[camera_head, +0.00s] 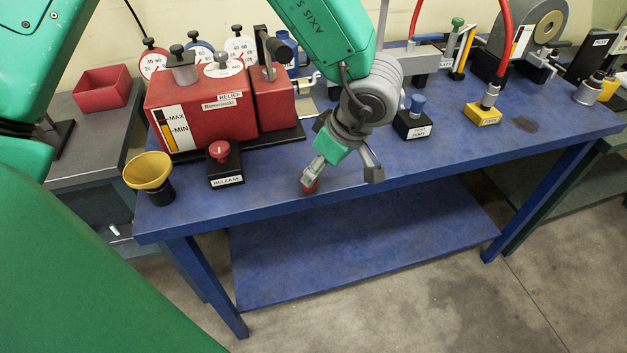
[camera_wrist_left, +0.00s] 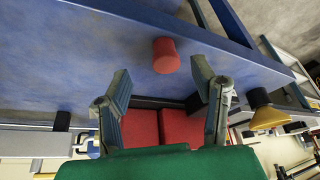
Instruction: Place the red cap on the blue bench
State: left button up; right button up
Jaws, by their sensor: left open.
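The red cap (camera_head: 310,185) is on the blue bench (camera_head: 260,196), close to the front edge. In the head view it is partly hidden behind a finger of my left gripper (camera_head: 341,174). In the left wrist view the red cap (camera_wrist_left: 165,55) stands on the blue top, just beyond and between the spread fingertips of the left gripper (camera_wrist_left: 161,78). Bare bench shows on both sides of it, and neither finger appears to touch it. My left gripper is open and empty, low over the bench. My right gripper is not in view.
A red relief unit (camera_head: 205,112) and a red release button (camera_head: 222,162) stand left of the gripper. A yellow funnel (camera_head: 150,172) is at the left corner. A test port block (camera_head: 412,125) stands to the right. The front strip further right is clear.

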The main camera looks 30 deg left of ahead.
pick_arm(q)
jog(key=x, duration=0.4)
jog(key=shift+s+a+f, duration=0.2)
jog(key=shift+s+a, duration=0.05)
jog(key=shift+a, duration=0.3)
jog(key=shift+w+f+b, duration=0.1)
jog(key=shift+f+b, duration=0.2)
jog(key=shift+f, duration=0.05)
jog(key=shift+d, duration=0.15)
jog(key=shift+d+r, duration=0.1)
jog(key=c, duration=0.9)
jog(key=shift+c, duration=0.5)
